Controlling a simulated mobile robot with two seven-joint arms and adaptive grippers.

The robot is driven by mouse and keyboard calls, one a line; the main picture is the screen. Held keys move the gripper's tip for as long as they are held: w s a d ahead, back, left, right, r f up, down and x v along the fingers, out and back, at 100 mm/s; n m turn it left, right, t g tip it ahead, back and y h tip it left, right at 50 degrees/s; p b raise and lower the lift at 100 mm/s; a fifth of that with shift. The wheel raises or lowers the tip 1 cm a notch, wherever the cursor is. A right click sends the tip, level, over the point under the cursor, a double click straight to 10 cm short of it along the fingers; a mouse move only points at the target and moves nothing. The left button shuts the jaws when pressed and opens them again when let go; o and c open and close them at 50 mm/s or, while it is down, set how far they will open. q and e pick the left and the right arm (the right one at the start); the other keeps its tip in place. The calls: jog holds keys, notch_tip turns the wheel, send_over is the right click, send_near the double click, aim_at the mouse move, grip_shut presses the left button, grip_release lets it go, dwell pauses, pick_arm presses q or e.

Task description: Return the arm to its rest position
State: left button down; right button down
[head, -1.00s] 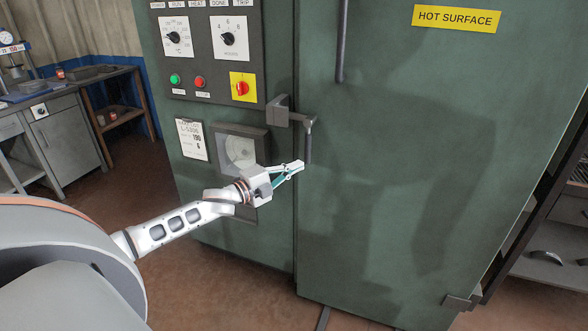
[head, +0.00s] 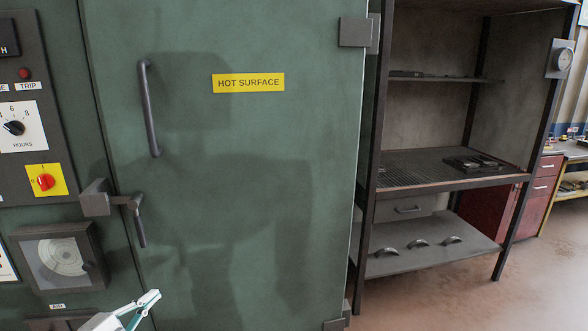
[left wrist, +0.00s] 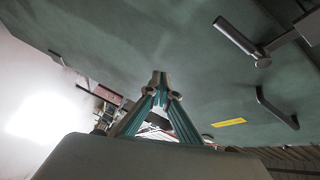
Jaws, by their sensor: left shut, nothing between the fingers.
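My left gripper (head: 145,303) shows at the bottom left of the head view, in front of the green oven door (head: 240,200). It is shut and empty, below the door's latch handle (head: 138,220) and apart from it. In the left wrist view the shut fingers (left wrist: 159,82) point up, with the door behind them. The latch handle (left wrist: 236,36) is at the upper right there, and the long pull handle (left wrist: 277,107) is lower right. The door is closed. My right gripper is in neither view.
The oven's control panel (head: 18,175) is at the left. A dark metal rack (head: 450,183) stands right of the oven, with brake shoes (head: 418,243) on its lower shelf. A red cabinet (head: 540,187) stands beyond. Bare floor (head: 440,290) lies in front of the rack.

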pick_arm(q)
jog(key=s+d+f+n+g+y, duration=0.1)
jog(key=s+d+f+n, duration=0.5)
jog(key=s, duration=0.8)
jog(key=s+d+f+n+g+y, duration=0.1)
jog(key=s+d+f+n+g, duration=0.3)
jog(key=s+d+f, duration=0.9)
jog(key=s+f+n, duration=0.1)
jog(key=n, duration=0.2)
jog(key=shift+d+f+g, duration=0.25)
jog(key=shift+g, duration=0.05)
